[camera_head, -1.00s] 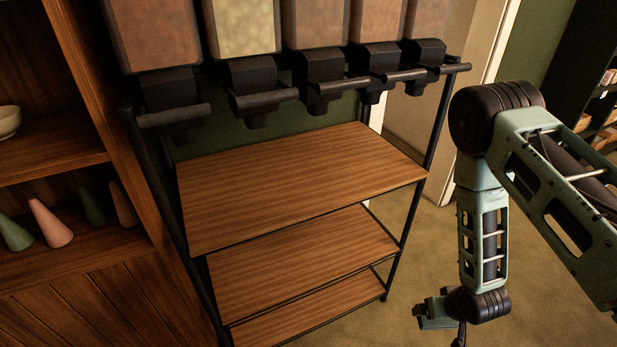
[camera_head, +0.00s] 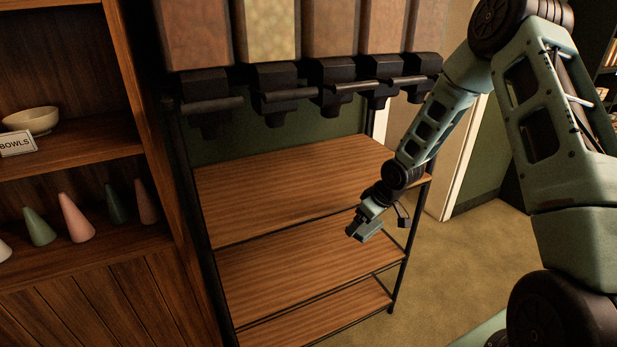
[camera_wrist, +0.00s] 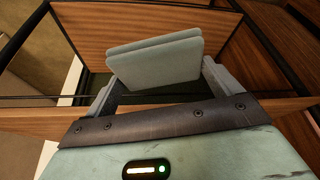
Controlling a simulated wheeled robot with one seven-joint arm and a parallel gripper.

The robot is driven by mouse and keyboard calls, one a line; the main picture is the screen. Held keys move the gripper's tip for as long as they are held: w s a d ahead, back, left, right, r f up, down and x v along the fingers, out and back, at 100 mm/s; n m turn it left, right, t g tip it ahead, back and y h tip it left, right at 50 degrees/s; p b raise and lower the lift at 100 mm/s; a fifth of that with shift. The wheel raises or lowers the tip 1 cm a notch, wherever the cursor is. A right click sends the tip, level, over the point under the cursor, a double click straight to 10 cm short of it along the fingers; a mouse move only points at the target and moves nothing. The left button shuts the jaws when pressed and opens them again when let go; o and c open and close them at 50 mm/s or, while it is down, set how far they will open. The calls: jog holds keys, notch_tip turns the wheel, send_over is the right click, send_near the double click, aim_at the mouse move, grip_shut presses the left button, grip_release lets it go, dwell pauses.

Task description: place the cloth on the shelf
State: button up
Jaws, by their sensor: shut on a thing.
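The shelf is a black-framed rack with brown wooden boards; its top board (camera_head: 265,190) is bare. My gripper (camera_head: 382,222) hangs over the rack's front right side, pointing down and left. In the wrist view my gripper (camera_wrist: 160,72) is shut on a folded pale grey-green cloth (camera_wrist: 155,52), which sits between the two spread fingers. In the head view the cloth is hard to tell apart from the similarly coloured gripper parts. Wooden boards show beyond the cloth in the wrist view.
A row of dispensers with black spouts (camera_head: 275,90) hangs above the top board. A wooden cabinet (camera_head: 150,120) with a bowl (camera_head: 32,120) and several cones (camera_head: 75,218) stands at the left. The lower boards (camera_head: 300,255) are bare. Open floor (camera_head: 465,260) lies to the right.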

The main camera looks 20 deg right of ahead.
jog(key=d+r, duration=0.7)
jog(key=d, duration=0.4)
jog(key=p, duration=0.2)
send_over(345, 184)
jog(key=s, duration=0.1)
jog(key=shift+s+d+r+n, duration=0.2)
jog(key=shift+d+r+n, duration=0.15)
jog(key=shift+r+n, duration=0.05)
jog(key=shift+w+f+p, duration=0.1)
jog(key=shift+f+p, duration=0.6)
jog(key=shift+f, duration=1.1)
jog(key=o, duration=0.7)
jog(key=shift+f, duration=0.1)
